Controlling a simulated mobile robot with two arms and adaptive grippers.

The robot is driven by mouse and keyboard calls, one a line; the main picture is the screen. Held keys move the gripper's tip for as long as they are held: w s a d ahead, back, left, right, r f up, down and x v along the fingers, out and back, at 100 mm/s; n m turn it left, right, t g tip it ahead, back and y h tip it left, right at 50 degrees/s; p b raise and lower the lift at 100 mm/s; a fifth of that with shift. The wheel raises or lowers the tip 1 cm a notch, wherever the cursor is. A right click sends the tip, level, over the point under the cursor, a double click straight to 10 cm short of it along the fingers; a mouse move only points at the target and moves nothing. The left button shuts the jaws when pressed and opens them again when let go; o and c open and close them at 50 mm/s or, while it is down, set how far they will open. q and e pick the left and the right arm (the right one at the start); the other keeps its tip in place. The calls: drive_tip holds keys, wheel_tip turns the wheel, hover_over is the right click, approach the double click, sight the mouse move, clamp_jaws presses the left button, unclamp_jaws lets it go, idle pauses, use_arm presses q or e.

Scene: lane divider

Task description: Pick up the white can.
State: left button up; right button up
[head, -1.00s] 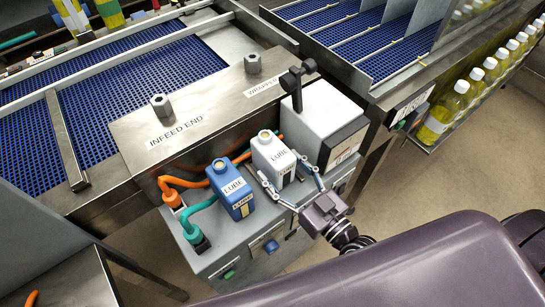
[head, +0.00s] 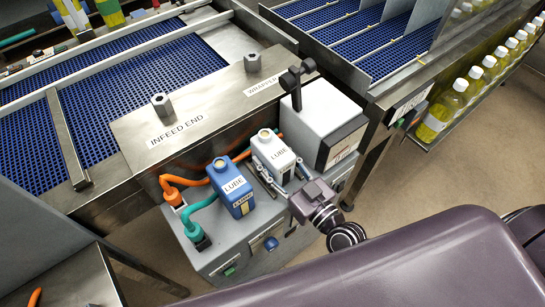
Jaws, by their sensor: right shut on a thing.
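The white can (head: 271,148), labelled LUBE with a yellowish cap, stands upright on the grey cabinet top between a blue can and a grey box. My right gripper (head: 278,176) is at the can's lower front, its fingers on either side, shut on the can. The can's lower part is partly hidden by the fingers. My left gripper is not in view.
A blue LUBE can (head: 231,184) stands close on the left. A grey box (head: 327,122) is close on the right. Orange (head: 190,183) and teal (head: 200,207) hoses lie left of the blue can. The steel infeed end (head: 200,112) rises behind.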

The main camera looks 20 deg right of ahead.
drive_tip(key=shift+r, duration=0.15)
drive_tip(key=c, duration=0.3)
